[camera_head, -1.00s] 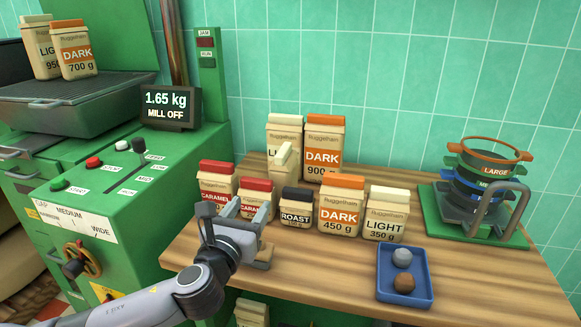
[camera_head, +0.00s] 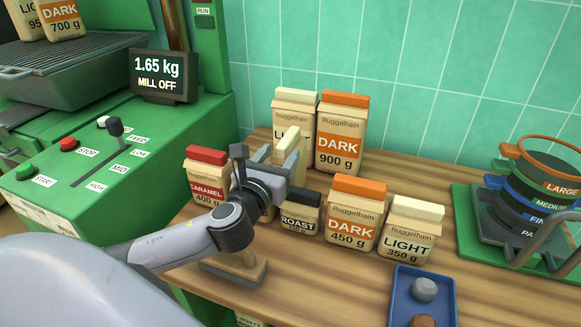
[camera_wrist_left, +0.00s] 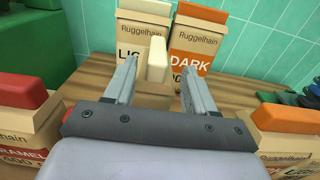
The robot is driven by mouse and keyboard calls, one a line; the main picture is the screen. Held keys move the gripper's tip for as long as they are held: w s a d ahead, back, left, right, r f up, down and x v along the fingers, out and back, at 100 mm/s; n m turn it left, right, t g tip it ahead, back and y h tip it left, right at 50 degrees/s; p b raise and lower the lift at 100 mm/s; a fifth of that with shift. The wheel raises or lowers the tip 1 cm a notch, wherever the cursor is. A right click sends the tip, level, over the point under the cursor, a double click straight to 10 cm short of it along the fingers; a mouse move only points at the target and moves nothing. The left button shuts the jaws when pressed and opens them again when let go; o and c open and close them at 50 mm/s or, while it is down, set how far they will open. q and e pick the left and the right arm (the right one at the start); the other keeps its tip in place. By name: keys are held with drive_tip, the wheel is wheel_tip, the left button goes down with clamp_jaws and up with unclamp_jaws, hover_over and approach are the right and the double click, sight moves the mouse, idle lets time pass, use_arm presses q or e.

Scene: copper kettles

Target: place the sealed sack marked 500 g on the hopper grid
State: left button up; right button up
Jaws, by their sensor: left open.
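No 500 g marking is readable. A small cream-topped sack (camera_head: 287,143) stands behind the front row, its label hidden by my gripper. In the left wrist view this sack (camera_wrist_left: 156,58) shows between the fingers. My left gripper (camera_head: 279,160) is open, with one finger on each side of the sack's upper part; I cannot tell whether they touch it. The hopper grid (camera_head: 105,70) is the dark grate at upper left. A DARK 700 g sack (camera_head: 62,18) and another cut off by the frame stand on it. My right gripper is not in view.
Close around are CARAMEL (camera_head: 204,178), ROAST (camera_head: 299,212), DARK 450 g (camera_head: 352,215), LIGHT 350 g (camera_head: 408,228) and DARK 900 g (camera_head: 340,135) sacks. A blue tray (camera_head: 398,310) and stacked sieves (camera_head: 535,185) are right. The display (camera_head: 165,77) reads 1.65 kg, MILL OFF.

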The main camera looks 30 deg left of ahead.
sight(286, 139)
use_arm(q)
drive_tip(key=shift+x, duration=2.8)
drive_tip(key=shift+s+a+r, duration=0.1)
drive_tip(key=shift+a+r, duration=0.05)
clamp_jaws()
drive_tip(key=shift+r, duration=0.1)
